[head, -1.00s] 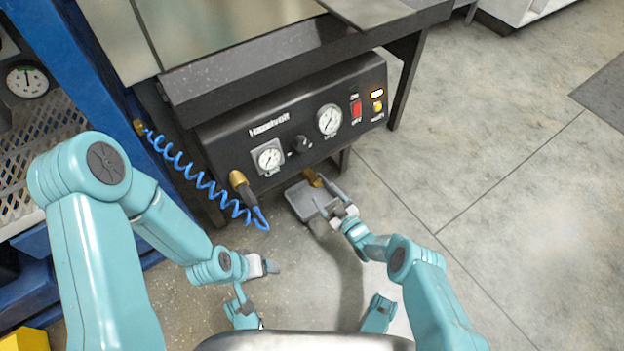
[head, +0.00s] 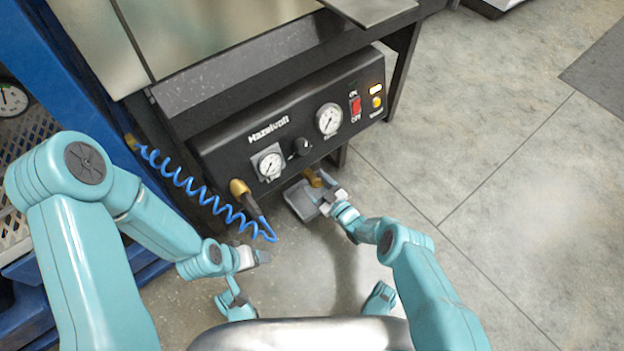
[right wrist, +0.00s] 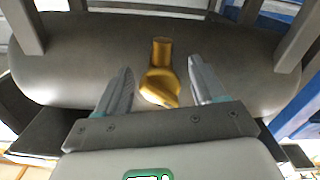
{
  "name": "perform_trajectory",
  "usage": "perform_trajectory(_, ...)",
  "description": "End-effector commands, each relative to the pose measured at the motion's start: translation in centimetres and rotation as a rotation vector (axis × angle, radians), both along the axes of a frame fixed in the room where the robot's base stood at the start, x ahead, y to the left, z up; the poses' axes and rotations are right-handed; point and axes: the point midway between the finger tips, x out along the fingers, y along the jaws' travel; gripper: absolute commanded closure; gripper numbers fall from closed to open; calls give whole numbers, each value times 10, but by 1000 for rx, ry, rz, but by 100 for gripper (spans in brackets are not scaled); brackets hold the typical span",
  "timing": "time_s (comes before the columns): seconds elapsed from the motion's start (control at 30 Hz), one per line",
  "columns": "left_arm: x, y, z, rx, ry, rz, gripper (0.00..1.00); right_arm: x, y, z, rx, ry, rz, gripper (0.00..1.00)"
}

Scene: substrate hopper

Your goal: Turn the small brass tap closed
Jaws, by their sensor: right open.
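The small brass tap (head: 312,178) sticks out under the lower edge of the black control panel, and my right gripper partly covers it in the head view. The right wrist view shows the tap (right wrist: 161,82) pointing out from a dark grey rounded tank (right wrist: 85,55). My right gripper (head: 327,192) is open, with one finger on each side of the tap and a visible gap to both. The tap's near end looks slanted; whether it is open or closed I cannot tell. My left gripper (head: 260,258) is low and empty, away from the tap; its jaw gap is unclear.
The black panel (head: 230,157) carries two gauges, a knob and a red switch (head: 355,107). A coiled blue hose (head: 185,185) hangs left, near a larger brass fitting (head: 238,188). Open concrete floor (head: 490,180) lies right.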

Motion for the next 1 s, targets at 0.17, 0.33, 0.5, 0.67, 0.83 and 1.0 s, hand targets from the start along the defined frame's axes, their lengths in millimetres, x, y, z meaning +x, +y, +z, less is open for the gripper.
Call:
perform_trajectory(0.17,0,0,0,0,0,0,28,-1,-2,0,0,0,-1,31)
perform_trajectory(0.33,0,0,0,0,0,0,28,-2,-3,0,0,1,0,31)
perform_trajectory(0.5,0,0,0,0,0,0,28,-2,-3,0,0,1,-1,83)
perform_trajectory(0.67,0,0,0,0,0,0,28,-1,-2,0,0,1,-1,86)
perform_trajectory(0.83,0,0,0,0,0,0,28,0,-2,0,31,23,-2,86)
perform_trajectory(1.0,0,0,0,0,0,0,28,0,-1,-1,186,137,-3,86)
